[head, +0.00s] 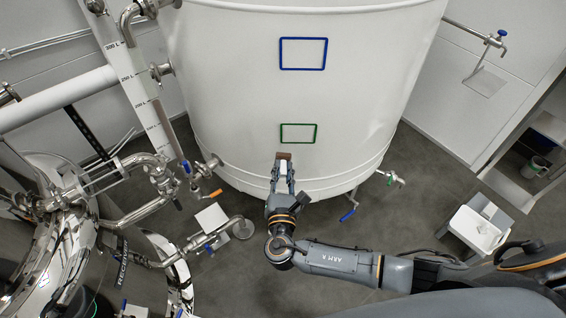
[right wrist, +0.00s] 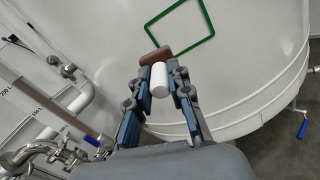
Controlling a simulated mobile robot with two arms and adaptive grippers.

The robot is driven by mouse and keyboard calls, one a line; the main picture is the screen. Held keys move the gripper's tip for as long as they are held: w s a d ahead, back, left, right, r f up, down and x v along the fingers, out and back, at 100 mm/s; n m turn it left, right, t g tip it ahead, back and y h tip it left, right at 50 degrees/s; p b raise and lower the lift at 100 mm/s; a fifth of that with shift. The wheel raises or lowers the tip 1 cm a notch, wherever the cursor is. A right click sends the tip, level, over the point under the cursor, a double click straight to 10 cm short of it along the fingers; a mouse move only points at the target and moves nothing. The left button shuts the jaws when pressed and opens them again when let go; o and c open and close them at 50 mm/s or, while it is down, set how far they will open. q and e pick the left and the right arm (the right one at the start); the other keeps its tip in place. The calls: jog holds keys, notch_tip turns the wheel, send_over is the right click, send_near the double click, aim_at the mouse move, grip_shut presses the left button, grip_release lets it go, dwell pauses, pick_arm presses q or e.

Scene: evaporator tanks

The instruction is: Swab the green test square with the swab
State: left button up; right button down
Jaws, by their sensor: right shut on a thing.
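The green test square (head: 298,124) is a thin green outline low on the white tank's curved wall. It also shows in the right wrist view (right wrist: 212,36), tilted, at the top. The swab has a white cylindrical handle (right wrist: 159,77) and a brown block-shaped head (right wrist: 157,55). My right gripper (head: 283,172) is shut on the handle, with a finger on each side. In the head view the brown head (head: 283,156) is just below the square's lower left part. Whether it touches the wall, I cannot tell. My left gripper is not in view.
A larger blue square (head: 303,38) is higher on the tank (head: 230,90). Pipes and valves crowd the left, with an orange-handled valve (head: 213,194) near the tank's base. A blue-handled valve (head: 348,214) projects at the lower right.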

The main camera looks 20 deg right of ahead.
jog(key=shift+s, duration=0.1)
dwell(0.4)
jog(key=shift+s+f, duration=0.1)
jog(key=shift+s, duration=0.45)
jog(key=s+d+r+n+y, duration=0.2)
jog(key=s+r+y, duration=0.1)
jog(key=s+r, duration=0.4)
jog(key=s+d+r+n+y, duration=0.2)
jog(key=s+r+y, duration=0.1)
jog(key=s+r, duration=0.45)
jog(key=w+a+r+m+p, duration=0.3)
jog(key=w+r+m, duration=0.35)
jog(key=r, duration=0.45)
jog(key=w+a+r+m+p, duration=0.25)
jog(key=w+r+m, duration=0.45)
jog(key=r, duration=0.4)
jog(key=s+a+r+m+g+p, duration=0.1)
jog(key=s+a+r+p, duration=0.1)
jog(key=r, duration=0.8)
jog(key=s+a+r+g+y+p, duration=0.1)
jog(key=r+p, duration=0.3)
jog(key=r, duration=0.6)
jog(key=shift+s+a+r+m+g+y, duration=0.3)
jog(key=shift+s+a+m+g, duration=0.1)
jog(key=shift+s+a, duration=0.3)
